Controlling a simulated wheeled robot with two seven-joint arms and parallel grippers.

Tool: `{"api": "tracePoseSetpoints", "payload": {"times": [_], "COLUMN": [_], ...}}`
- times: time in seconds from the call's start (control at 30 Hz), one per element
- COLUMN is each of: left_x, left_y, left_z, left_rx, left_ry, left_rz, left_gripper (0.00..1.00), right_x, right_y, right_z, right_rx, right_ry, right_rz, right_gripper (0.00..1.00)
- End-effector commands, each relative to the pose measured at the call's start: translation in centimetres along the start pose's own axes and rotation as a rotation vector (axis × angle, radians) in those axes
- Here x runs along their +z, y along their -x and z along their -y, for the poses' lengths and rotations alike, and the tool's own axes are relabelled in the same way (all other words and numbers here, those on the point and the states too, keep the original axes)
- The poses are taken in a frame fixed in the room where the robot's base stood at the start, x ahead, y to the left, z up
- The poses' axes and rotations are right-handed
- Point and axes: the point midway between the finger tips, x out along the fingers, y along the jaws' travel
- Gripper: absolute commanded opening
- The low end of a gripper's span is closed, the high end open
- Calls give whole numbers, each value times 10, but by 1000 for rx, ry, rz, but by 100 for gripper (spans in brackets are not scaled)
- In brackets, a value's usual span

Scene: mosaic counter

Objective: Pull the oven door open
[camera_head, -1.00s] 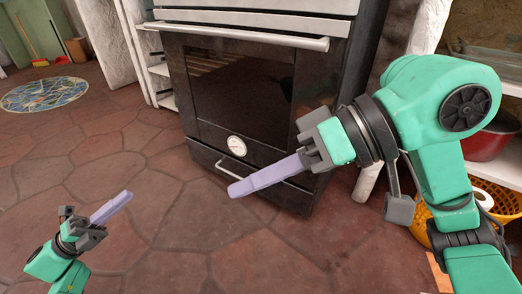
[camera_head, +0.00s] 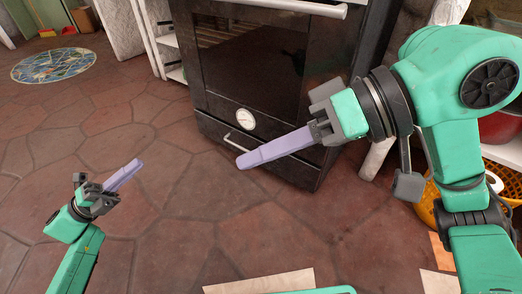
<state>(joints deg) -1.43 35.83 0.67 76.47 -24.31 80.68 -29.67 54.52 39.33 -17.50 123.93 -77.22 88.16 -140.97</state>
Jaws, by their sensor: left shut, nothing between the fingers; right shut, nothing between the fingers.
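The black oven (camera_head: 285,105) stands at the top middle, with its door (camera_head: 250,65) closed. A long silver door handle (camera_head: 270,6) runs across the top of the door, partly cut off by the picture's upper edge. A round white dial (camera_head: 246,119) and a lower drawer handle (camera_head: 238,143) show below the door window. My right gripper (camera_head: 245,163) is shut and empty in front of the oven's lower part, well below the door handle. My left gripper (camera_head: 137,164) is shut and empty over the floor at the lower left, apart from the oven.
White shelves (camera_head: 168,45) stand left of the oven. An orange basket (camera_head: 425,205) and a red pot (camera_head: 500,127) are at the right, behind my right arm. A round patterned mat (camera_head: 52,65) lies at the far left.

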Motion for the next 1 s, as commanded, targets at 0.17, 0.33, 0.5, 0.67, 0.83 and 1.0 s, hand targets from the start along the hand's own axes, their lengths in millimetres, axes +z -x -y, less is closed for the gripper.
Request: {"api": "tracePoseSetpoints", "payload": {"times": [0.17, 0.33, 0.5, 0.67, 0.83, 1.0], "left_x": [0, 0, 0, 0, 0, 0], "left_y": [0, 0, 0, 0, 0, 2], "left_z": [0, 0, 0, 0, 0, 0], "left_rx": [0, 0, 0, 0, 0, 1], "left_ry": [0, 0, 0, 0, 0, 0], "left_rz": [0, 0, 0, 0, 0, 1], "left_gripper": [0, 0, 0, 51, 53, 53], "right_x": [0, 0, 0, 0, 0, 0], "right_y": [0, 0, 0, 0, 0, 0], "right_z": [0, 0, 0, 0, 0, 0], "right_rx": [0, 0, 0, 0, 0, 0], "right_ry": [0, 0, 0, 0, 0, 0], "right_rz": [0, 0, 0, 0, 0, 0], "right_gripper": [0, 0, 0, 0, 0, 0]}}
